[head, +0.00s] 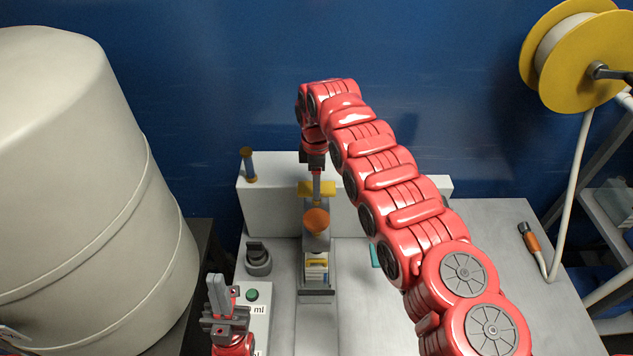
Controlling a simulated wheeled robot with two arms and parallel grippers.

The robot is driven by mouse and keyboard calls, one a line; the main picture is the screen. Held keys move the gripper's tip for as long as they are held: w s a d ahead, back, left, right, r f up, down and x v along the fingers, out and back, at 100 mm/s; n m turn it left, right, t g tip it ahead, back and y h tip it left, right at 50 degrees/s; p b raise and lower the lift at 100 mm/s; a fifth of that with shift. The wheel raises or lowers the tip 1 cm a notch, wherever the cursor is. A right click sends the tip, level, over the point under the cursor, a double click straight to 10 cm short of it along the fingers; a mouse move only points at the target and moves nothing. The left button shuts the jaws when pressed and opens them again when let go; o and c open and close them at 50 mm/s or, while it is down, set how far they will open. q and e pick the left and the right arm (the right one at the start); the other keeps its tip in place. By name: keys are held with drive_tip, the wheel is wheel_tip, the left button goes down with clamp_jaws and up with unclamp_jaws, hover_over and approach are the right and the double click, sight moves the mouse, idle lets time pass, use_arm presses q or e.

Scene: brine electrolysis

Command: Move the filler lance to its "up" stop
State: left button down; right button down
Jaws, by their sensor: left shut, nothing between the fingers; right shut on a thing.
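The filler lance appears to be the grey upright unit in the middle of the bench, with a yellow crosspiece (326,189) at its top. My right gripper (317,193) reaches down from above and is shut at the yellow crosspiece; the fingers hide part of it. An orange rounded piece (316,220) sits just below, in front of the grey upright. Under it stands a small labelled container (316,268). The lance tip and its stops cannot be made out. My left gripper (219,296) is shut and empty at the lower left, pointing up beside a control box.
The control box (258,309) has a green button and "ml" lettering. A black knob (257,258) stands behind it. A white housing (270,206) runs along the back. A large beige tank (85,180) fills the left. A hose with an orange-and-black end (530,238) lies right. The right bench is mostly clear.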

drive_tip(key=shift+w+r, duration=0.1)
drive_tip(key=shift+r, duration=2.2)
drive_tip(key=shift+c, duration=2.1)
unclamp_jaws()
drive_tip(key=shift+o, duration=1.3)
drive_tip(key=shift+r, duration=0.1)
